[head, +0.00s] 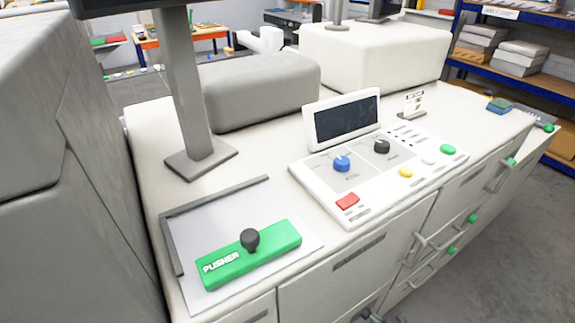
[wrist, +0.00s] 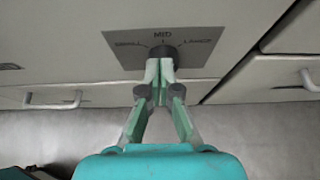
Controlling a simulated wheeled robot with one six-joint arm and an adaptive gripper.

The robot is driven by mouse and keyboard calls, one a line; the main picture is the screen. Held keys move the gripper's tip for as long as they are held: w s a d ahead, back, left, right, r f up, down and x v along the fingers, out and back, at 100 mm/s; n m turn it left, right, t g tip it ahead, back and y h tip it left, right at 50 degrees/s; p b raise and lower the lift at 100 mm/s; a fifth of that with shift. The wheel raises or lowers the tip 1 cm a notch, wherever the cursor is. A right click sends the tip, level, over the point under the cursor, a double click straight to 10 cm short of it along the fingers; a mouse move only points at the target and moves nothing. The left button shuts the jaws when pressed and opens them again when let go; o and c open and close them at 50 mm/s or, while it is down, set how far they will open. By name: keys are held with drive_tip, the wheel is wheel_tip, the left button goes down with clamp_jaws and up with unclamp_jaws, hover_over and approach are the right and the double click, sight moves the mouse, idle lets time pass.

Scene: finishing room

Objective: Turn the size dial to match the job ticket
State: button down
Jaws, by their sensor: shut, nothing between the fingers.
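The head view shows a control panel (head: 327,187) with a blue knob (head: 341,163), a black knob (head: 382,146), coloured buttons and a dark screen (head: 346,119). A green pusher block (head: 248,256) lies on a grey plate at front left. Drawer handles (wrist: 52,103) project in the wrist view.

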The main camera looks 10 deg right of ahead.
drive_tip(key=shift+w+a, duration=0.2)
drive_tip(key=shift+w, duration=0.35)
drive_tip(key=shift+w+a, duration=0.2)
drive_tip(key=shift+w, duration=0.3)
drive_tip(key=shift+f, duration=0.2)
drive_tip(key=shift+d, duration=0.2)
idle(0.3)
drive_tip(key=shift+r, duration=0.35)
drive_tip(key=s, duration=0.1)
drive_tip(key=s+d, duration=0.1)
drive_tip(key=s, duration=0.1)
drive_tip(key=s+d, duration=0.1)
drive_tip(key=s, duration=0.1)
drive_tip(key=shift+s, duration=0.25)
idle(0.3)
